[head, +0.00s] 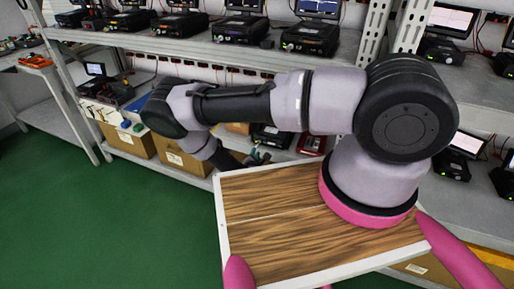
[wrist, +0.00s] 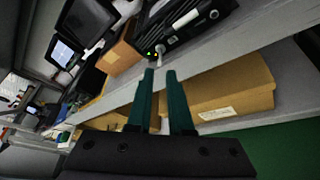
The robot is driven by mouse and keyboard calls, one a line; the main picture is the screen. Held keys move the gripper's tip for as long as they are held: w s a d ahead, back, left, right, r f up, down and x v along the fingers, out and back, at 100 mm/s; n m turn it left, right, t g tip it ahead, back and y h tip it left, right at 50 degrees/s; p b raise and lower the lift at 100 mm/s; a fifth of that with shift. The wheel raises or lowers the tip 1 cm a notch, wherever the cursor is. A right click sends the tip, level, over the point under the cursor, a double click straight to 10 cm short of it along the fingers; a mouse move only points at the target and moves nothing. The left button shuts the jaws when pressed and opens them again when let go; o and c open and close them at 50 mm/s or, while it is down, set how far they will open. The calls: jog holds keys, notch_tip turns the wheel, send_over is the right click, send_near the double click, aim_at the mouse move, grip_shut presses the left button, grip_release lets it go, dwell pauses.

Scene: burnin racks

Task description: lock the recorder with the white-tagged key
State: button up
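In the wrist view a black recorder (wrist: 192,20) with small green and yellow lights sits on the grey shelf at the top. A small pale grey-white piece (wrist: 166,46), which looks like a key or its tag, shows at the recorder's front near its lower left corner. My gripper (wrist: 161,72) has two dark teal fingers with a clear gap between them. Its tips are just short of the pale piece and in line with it; I cannot tell whether they touch it. In the head view my arm reaches to the lower shelf and the gripper is largely hidden.
Cardboard boxes (wrist: 225,90) stand under the shelf edge, close to my fingers. A small brown box (wrist: 120,48) and a lit screen (wrist: 62,52) are left of the recorder. More recorders (head: 308,38) line the upper shelf. The green floor (head: 110,220) at left is clear.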

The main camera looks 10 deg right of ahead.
aim_at(260, 143)
jog(key=x, duration=0.7)
grip_shut()
